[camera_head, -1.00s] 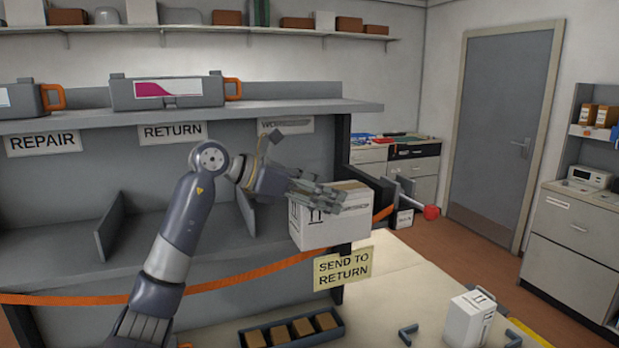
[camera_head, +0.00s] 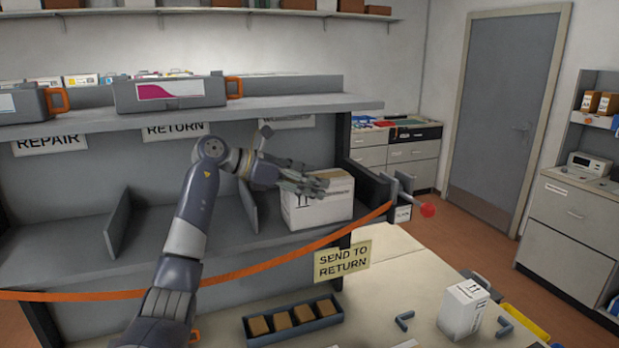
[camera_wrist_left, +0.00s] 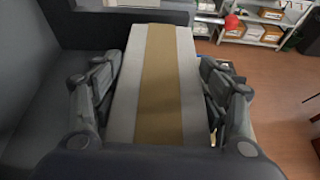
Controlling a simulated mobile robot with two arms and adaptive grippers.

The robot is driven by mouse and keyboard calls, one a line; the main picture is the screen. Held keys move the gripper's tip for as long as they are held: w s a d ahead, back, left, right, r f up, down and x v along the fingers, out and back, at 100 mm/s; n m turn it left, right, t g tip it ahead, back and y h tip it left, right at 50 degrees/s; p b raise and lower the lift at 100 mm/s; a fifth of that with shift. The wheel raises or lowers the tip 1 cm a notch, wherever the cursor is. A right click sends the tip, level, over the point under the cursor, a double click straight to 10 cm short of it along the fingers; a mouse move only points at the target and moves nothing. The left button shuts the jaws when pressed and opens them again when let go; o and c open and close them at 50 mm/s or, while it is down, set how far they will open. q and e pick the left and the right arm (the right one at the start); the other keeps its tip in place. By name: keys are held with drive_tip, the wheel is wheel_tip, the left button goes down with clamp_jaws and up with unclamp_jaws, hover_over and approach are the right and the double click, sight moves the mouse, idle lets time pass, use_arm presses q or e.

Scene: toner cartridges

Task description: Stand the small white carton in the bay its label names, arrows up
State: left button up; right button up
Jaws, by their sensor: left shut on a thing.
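A white carton (camera_head: 325,209) with a brown tape strip on top is in my left gripper (camera_head: 305,182). Its printed double arrow shows on the left part of its front and points up. The wrist view shows the carton's taped top (camera_wrist_left: 158,75) between the two fingers. A yellow note (camera_head: 342,261) reads "SEND TO RETURN". The RETURN sign (camera_head: 175,130) is above the middle bay. My right gripper is not visible.
An orange strap (camera_head: 235,268) crosses the bay fronts. Low dividers (camera_head: 115,225) separate bays; the REPAIR sign (camera_head: 48,142) is at left. Another white carton (camera_head: 463,308) stands on the table, right of a dark tray (camera_head: 293,323) of brown blocks. A red-ended lever (camera_head: 427,210) projects at right.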

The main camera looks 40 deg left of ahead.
use_arm(q)
drive_tip(key=shift+r, duration=0.1)
drive_tip(key=o, duration=1.4)
drive_tip(key=shift+f, duration=0.25)
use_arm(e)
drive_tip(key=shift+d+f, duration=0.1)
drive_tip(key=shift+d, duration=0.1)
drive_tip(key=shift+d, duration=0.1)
use_arm(q)
drive_tip(key=shift+r, duration=0.2)
drive_tip(key=s+a+b, duration=0.2)
drive_tip(key=s+b, duration=0.1)
drive_tip(key=s, duration=0.1)
drive_tip(key=s+a+b, duration=0.2)
drive_tip(key=s+b, duration=0.1)
drive_tip(key=s, duration=0.1)
drive_tip(key=s+a+r+b, duration=0.1)
drive_tip(key=s+a+b, duration=0.1)
drive_tip(key=s, duration=0.3)
drive_tip(key=shift+s+a+b, duration=0.1)
drive_tip(key=shift+a+b, duration=0.3)
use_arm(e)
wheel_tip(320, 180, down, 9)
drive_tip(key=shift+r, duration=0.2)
